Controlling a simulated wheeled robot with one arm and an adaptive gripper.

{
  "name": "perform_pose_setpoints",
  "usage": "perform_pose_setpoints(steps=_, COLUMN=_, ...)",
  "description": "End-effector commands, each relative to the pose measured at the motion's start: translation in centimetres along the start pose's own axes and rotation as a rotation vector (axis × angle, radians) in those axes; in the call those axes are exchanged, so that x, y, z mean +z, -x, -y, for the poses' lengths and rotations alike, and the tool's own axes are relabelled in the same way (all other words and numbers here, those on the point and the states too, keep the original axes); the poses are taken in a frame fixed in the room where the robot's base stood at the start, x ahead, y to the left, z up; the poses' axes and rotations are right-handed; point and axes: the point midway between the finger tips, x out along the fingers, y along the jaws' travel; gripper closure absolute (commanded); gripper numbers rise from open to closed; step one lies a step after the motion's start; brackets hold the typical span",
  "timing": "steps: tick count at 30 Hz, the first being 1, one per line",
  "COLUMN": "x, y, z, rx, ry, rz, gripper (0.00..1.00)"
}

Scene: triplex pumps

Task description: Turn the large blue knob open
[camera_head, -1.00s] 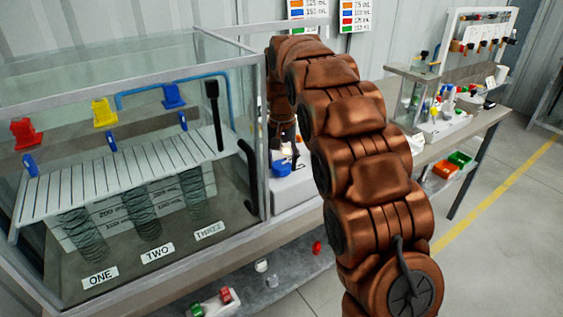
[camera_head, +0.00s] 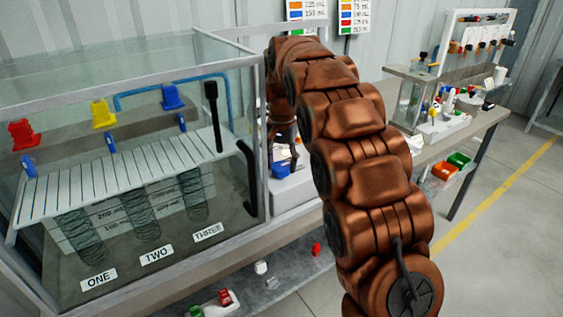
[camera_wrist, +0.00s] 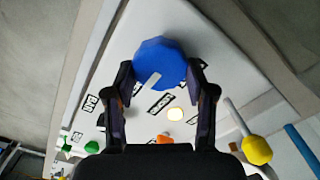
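The large blue knob (camera_wrist: 160,62) is faceted, with a pale pointer mark on its lower side, in the upper middle of the wrist view. It sits on a white panel (camera_wrist: 205,45). My gripper (camera_wrist: 161,70) has its two dark fingers spread, one on each side of the knob. The fingertips are very close to the knob's edges; I cannot tell if they touch. In the head view, a blue part (camera_head: 281,168) shows low beside the white base (camera_head: 295,190), below my gripper (camera_head: 283,143), which is partly hidden by my arm.
In the wrist view, a yellow knob (camera_wrist: 257,150), a glowing white light (camera_wrist: 175,114), an orange part (camera_wrist: 165,139) and green parts (camera_wrist: 92,147) lie around the panel. In the head view, a glass tank (camera_head: 130,160) stands left, and a bench with small parts (camera_head: 445,120) right.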

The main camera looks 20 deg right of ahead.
Motion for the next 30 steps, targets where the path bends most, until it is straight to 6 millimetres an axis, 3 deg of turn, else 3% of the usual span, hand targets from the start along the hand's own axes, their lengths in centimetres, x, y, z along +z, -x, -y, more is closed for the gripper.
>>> perform_pose_setpoints(steps=7, x=-0.1, y=0.1, z=0.0, rx=-0.001, ry=-0.001, rz=-0.002, gripper=0.2)
perform_pose_setpoints(steps=20, x=-0.1, y=0.5, z=0.0, rx=-0.001, ry=0.0, rz=-0.002, gripper=0.2)
perform_pose_setpoints(steps=30, x=-0.1, y=4.3, z=0.0, rx=-0.002, ry=0.0, rz=-0.003, gripper=0.2)
